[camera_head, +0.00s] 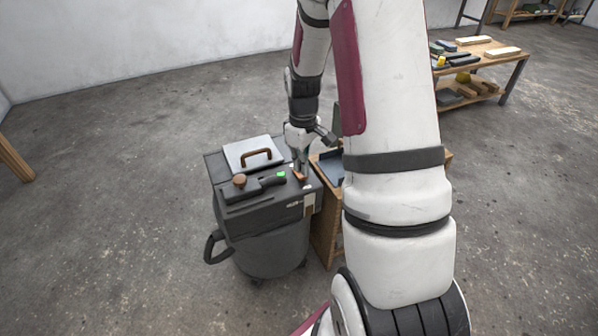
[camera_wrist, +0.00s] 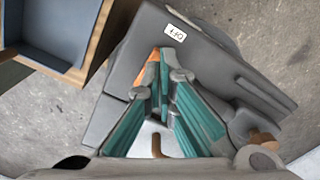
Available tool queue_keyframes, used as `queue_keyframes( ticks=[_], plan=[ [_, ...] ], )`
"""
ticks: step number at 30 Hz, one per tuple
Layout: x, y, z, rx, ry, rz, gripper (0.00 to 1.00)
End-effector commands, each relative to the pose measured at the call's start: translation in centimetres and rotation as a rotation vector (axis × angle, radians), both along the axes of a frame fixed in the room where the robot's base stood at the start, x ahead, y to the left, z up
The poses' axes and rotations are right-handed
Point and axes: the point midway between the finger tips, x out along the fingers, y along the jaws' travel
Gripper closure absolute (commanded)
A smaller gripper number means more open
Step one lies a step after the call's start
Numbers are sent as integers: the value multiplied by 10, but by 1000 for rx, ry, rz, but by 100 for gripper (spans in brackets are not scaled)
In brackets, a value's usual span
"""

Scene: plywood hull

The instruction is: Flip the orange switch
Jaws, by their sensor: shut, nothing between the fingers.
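The orange switch (camera_head: 301,179) sits on the right side of the dark grey machine's top (camera_head: 238,205), close to a small white label. In the wrist view, the orange switch (camera_wrist: 148,70) shows beside the fingertips, and the label (camera_wrist: 175,33) reads like "1/0". My gripper (camera_head: 302,172) points down at the switch from above. In the wrist view, my gripper (camera_wrist: 168,66) is shut with nothing between its fingers. Its tips are right at the switch and partly hide it. I cannot tell whether they touch it or which way it is tilted.
A light grey lid with a brown handle (camera_head: 257,157) and a brown knob (camera_head: 239,180) are on the machine's top. A wooden box with a blue-grey inside (camera_wrist: 91,38) stands close beside it. A wooden shelf table (camera_head: 485,62) is at the back right.

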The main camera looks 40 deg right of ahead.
Motion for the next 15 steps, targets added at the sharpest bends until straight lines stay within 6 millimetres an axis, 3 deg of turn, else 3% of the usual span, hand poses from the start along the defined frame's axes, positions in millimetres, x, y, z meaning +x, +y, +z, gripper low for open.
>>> queue_keyframes(
  ticks=[15],
  plan=[
    [0,0,-7,0,0,0,100]
  ],
)
